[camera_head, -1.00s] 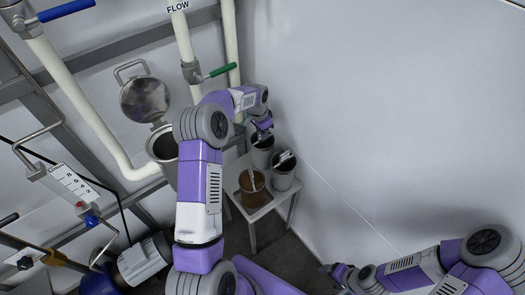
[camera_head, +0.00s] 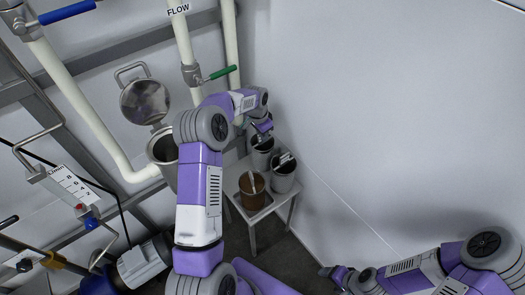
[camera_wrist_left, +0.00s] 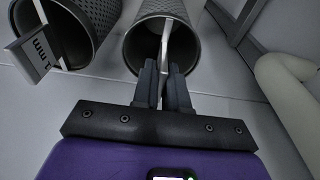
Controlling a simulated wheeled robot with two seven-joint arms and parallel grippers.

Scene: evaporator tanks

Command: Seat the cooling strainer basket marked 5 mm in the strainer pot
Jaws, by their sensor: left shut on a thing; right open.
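Three baskets stand on a small white table. My left gripper (camera_head: 262,136) is shut on the upright handle of the back grey basket (camera_head: 262,160); in the left wrist view this perforated basket (camera_wrist_left: 183,62) is directly ahead of the fingers (camera_wrist_left: 163,88). A second grey basket (camera_head: 284,184) stands beside it; its tag (camera_wrist_left: 34,54) shows "mm", but I cannot read its number surely. I cannot read a mark on the held basket. The strainer pot (camera_head: 160,148) is left of the table, open, partly hidden by my left arm. My right gripper (camera_head: 337,273) is open, low at the right.
A brown basket (camera_head: 253,196) stands at the table's front. The pot's round lid (camera_head: 146,98) is raised against the wall behind. White pipes (camera_head: 190,45) with a green-handled valve (camera_head: 218,74) run behind my left arm. The white wall closes off the right side.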

